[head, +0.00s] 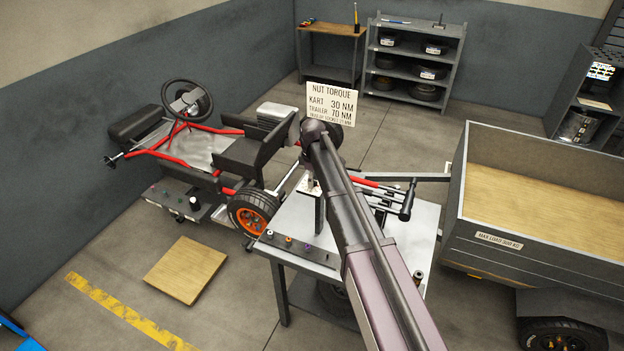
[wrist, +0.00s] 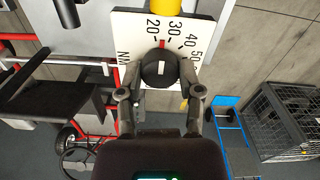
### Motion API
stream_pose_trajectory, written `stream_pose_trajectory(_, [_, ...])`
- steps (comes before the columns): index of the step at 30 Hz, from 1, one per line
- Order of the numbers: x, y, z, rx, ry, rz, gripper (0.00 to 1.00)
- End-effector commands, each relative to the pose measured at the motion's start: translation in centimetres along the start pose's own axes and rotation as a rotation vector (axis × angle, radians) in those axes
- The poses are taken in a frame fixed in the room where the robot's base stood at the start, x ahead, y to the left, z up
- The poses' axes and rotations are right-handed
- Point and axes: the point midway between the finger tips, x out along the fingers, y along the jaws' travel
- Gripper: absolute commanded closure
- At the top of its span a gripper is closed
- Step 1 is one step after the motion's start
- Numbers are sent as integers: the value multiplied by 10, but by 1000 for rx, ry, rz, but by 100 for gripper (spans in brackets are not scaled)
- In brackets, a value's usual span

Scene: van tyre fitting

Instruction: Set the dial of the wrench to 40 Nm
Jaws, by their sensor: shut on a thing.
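The dial knob (wrist: 153,82) of the wrench is black with a white line on its face, in the wrist view. The line points up the picture, roughly between the 20 and 30 marks; the exact reading is too small to tell. My gripper (wrist: 161,73) is shut on the knob, one finger on each side. A red handle (head: 366,182) lies on the workbench (head: 310,222).
A sign (head: 331,102) gives kart 30 Nm and trailer 70 Nm. The kart (head: 190,150) stands left of the bench and the grey trailer (head: 500,240) right. Several small sockets line the bench's front edge. Open floor lies in front of the kart, with a wooden board (head: 185,268) on it.

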Motion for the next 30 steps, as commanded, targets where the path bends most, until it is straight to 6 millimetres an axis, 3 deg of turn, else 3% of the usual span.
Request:
stream_pose_trajectory(18, [0, 0, 0, 562, 1, 1, 100])
stream_pose_trajectory(30, [0, 0, 0, 775, 0, 1, 100])
